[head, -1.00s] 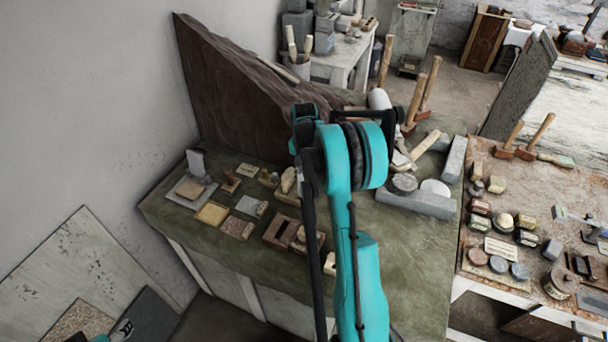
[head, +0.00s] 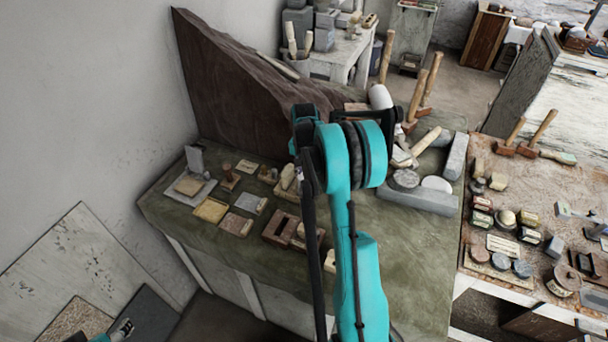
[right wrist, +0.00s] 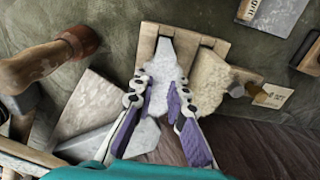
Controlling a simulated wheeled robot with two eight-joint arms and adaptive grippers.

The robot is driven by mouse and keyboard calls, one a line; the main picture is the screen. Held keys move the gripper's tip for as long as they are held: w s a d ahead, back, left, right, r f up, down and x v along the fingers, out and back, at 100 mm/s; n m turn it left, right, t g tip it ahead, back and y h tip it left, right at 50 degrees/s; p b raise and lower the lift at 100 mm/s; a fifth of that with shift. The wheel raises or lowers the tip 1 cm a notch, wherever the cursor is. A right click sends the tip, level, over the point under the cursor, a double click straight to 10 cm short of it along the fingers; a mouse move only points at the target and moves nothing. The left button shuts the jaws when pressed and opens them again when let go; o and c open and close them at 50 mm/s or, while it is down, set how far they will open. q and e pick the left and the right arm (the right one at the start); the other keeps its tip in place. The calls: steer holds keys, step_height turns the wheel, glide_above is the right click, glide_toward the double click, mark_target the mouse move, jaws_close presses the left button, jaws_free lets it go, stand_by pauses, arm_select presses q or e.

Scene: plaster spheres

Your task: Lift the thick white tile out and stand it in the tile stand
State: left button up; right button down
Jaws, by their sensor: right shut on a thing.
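In the right wrist view a pale wooden holder (right wrist: 148,42) has two slots. A white rough tile (right wrist: 168,72) stands in its left slot. My right gripper (right wrist: 164,92), with purple finger pads, is shut on this tile, one finger on each side. A cream rough tile (right wrist: 212,82) is in the right slot. I cannot tell how deep the white tile sits. In the head view my teal right arm hides the right gripper and the tile. A brown slotted wooden block (head: 281,227) stands on the green-covered table. My left gripper (head: 122,328) shows only partly at the bottom left.
A wooden mallet (right wrist: 45,60) and a grey slab (right wrist: 95,105) lie left of the holder in the right wrist view. Several small sample tiles, such as a tan one (head: 210,210), lie on the table's left part. Its front middle (head: 400,270) is bare.

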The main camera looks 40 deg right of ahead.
steer(key=shift+f+b, duration=0.45)
steer(key=shift+f, duration=0.15)
steer(key=c, duration=1.5)
jaws_free()
steer(key=shift+o, duration=0.2)
steer(key=shift+r, duration=0.15)
steer(key=shift+r+p, duration=1.15)
steer(key=shift+r, duration=0.7)
steer(key=shift+a, duration=0.1)
